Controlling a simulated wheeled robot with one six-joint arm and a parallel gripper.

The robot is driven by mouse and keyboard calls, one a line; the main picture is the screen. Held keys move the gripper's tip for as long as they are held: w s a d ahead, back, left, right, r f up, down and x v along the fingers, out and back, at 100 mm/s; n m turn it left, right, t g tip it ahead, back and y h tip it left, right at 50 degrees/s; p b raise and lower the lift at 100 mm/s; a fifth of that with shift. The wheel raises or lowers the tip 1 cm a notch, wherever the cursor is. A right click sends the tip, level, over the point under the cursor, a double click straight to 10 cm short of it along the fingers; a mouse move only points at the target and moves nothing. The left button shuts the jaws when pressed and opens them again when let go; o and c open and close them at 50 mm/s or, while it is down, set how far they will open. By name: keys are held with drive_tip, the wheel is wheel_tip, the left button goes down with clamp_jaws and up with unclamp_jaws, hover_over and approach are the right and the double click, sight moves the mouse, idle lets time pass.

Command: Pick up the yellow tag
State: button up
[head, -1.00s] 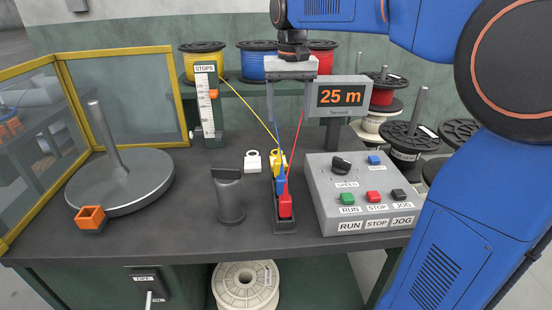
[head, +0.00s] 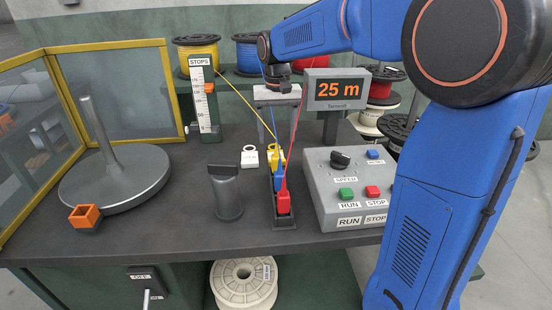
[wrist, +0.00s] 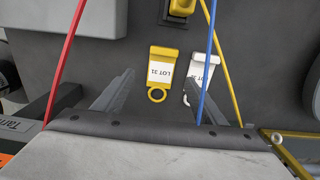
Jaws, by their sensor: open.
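The yellow tag (wrist: 162,66) lies flat on the dark bench, with a LOT 31 label and a ring at one end. In the head view the yellow tag (head: 283,153) is partly hidden behind the wire guide and wires. My gripper (head: 279,138) is open and empty, pointing down above the tag. In the wrist view the yellow tag shows between the two fingers of my gripper (wrist: 159,76), apart from both.
A white tag (wrist: 200,66) lies beside the yellow tag, close to one finger. Yellow, blue and red wires run past my gripper to the clips in the wire guide (head: 284,222). The control box (head: 330,190) and the 25 m display (head: 338,90) stand to the right.

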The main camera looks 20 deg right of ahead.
sight(276, 150)
drive_tip(key=shift+a+f, duration=0.15)
drive_tip(key=shift+f, duration=3)
drive_tip(key=c, duration=1.1)
drive_tip(key=shift+r, duration=0.15)
